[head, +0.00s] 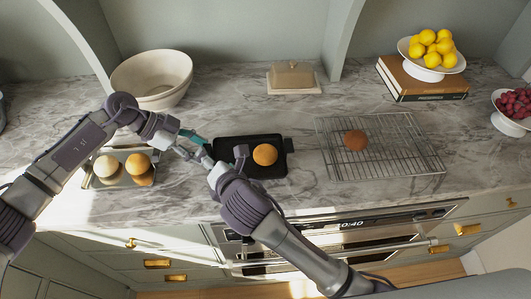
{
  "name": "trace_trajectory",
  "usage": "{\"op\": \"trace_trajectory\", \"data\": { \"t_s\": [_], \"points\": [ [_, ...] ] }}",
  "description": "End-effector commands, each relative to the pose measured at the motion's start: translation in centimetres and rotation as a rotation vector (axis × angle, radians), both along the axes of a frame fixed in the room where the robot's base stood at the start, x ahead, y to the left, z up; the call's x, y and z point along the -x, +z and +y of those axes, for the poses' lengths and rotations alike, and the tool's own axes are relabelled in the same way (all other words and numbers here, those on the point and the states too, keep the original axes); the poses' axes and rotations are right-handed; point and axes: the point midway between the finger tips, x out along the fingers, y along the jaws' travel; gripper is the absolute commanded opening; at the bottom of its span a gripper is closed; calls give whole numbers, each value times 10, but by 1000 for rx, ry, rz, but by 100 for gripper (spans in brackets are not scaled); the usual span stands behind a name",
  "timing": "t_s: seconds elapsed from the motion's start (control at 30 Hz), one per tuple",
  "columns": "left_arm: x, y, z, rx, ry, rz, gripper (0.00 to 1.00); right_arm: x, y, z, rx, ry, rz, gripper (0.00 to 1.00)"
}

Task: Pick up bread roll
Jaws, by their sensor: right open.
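A round golden-brown bread roll (265,154) sits on a black tray (280,171) near the middle of the counter. A darker brown roll (355,139) rests on a wire rack (400,150) to the right. A pale roll (106,166) and a golden roll (138,164) lie in a shallow metal pan (121,181) at the left. My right gripper (213,154) is open at the black tray's left side, left of its roll and apart from it. My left gripper (187,138) is close beside it, overlapping it in the picture; its jaws are hard to make out.
A cream bowl (152,78) and a covered butter dish (292,77) stand at the back. Lemons (431,42) on a white stand top books (422,82) at back right. A bowl of red fruit (511,122) is at far right. The front edge has an oven below.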

Motion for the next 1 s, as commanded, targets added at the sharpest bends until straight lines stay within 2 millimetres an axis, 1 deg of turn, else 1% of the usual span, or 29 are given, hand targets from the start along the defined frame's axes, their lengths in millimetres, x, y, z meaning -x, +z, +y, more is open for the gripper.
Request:
{"op": "trace_trajectory", "data": {
  "t_s": [0.03,0.07,0.17,0.3,0.4,0.5,0.57,0.67,0.9,1.0],
  "points": [
    [0,0,0,0,0,0,24,14,-2,4,99,41,-32,80],
    [0,0,0,0,0,0,24,19,-2,1,162,55,-51,80],
    [0,0,0,0,0,0,24,29,-2,-20,370,76,-105,80],
    [0,0,0,0,-1,-1,24,40,2,-55,656,88,-149,80],
    [0,0,0,0,-1,-1,24,49,6,-78,831,98,-157,80],
    [0,0,0,0,-1,-1,24,55,9,-93,953,105,-156,80],
    [0,0,0,0,-1,-1,24,57,10,-100,1000,109,-155,80],
    [0,0,0,0,-1,-1,24,53,8,-105,1042,112,-151,80],
    [0,0,0,0,-1,-1,24,17,-10,-109,1049,113,-151,80],
    [0,0,0,0,-1,-1,24,5,-16,-110,1047,114,-151,80]
  ]
}}
